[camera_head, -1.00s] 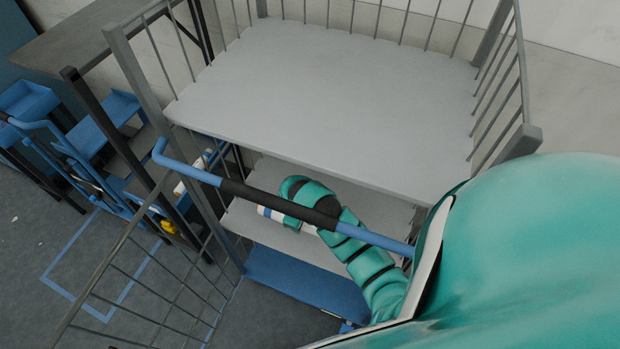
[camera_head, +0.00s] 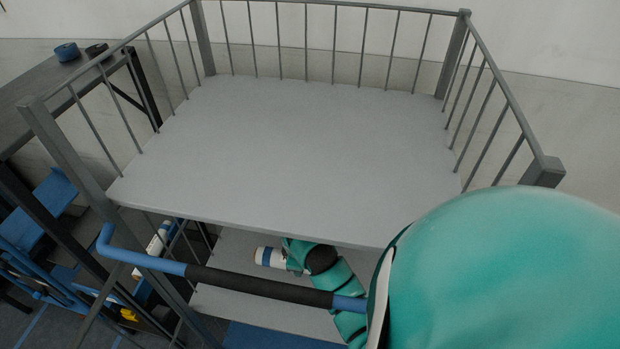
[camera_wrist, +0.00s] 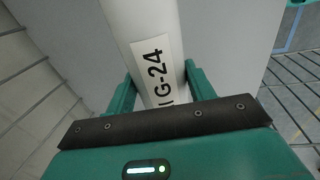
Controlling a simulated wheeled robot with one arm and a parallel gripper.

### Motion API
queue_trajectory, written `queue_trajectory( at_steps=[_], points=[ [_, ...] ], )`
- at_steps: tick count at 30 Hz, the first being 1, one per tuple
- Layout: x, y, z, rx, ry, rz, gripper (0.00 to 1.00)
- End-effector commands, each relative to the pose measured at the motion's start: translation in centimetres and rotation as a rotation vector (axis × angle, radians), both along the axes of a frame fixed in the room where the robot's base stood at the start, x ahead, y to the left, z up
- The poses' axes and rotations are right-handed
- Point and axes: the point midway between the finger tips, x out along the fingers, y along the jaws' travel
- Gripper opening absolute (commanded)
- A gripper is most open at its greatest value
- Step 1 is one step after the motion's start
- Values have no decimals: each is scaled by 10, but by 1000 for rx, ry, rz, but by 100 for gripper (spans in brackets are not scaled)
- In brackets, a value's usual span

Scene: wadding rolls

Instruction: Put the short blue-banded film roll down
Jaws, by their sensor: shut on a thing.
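My gripper (camera_head: 296,255) is shut on a white film roll (camera_head: 270,257) with a blue band, in the gap below the top deck of a grey cart. The roll lies roughly level over the cart's lower shelf (camera_head: 235,302); I cannot tell whether it touches it. In the wrist view the roll (camera_wrist: 143,22) runs between the two teal fingers of my gripper (camera_wrist: 160,90). Its label reads "G-24", partly cut off. The roll's far end is out of the wrist view, and the deck edge and my arm hide part of the scene in the head view.
The cart's top deck (camera_head: 290,140) is empty, with grey bar rails on its back and sides. A blue and black push handle (camera_head: 260,287) crosses in front. Another white roll (camera_head: 158,238) is at the left. A dark table (camera_head: 45,95) with two small tape rolls stands behind left.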

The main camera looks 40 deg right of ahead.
Motion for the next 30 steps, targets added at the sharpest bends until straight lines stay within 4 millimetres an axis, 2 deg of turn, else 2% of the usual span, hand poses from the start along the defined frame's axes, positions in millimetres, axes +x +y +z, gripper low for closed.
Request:
queue_trajectory(
  at_steps=[3, 9, 19, 24, 30],
  points=[
    [-3, -12, -13, 1, 7, -4, 10],
    [-4, -25, -28, 0, 3, -1, 10],
    [-6, -36, -40, -2, 2, -2, 10],
    [-6, -34, -60, 0, 3, -1, 10],
    [-5, -34, -71, -2, -1, 0, 10]
  ],
)
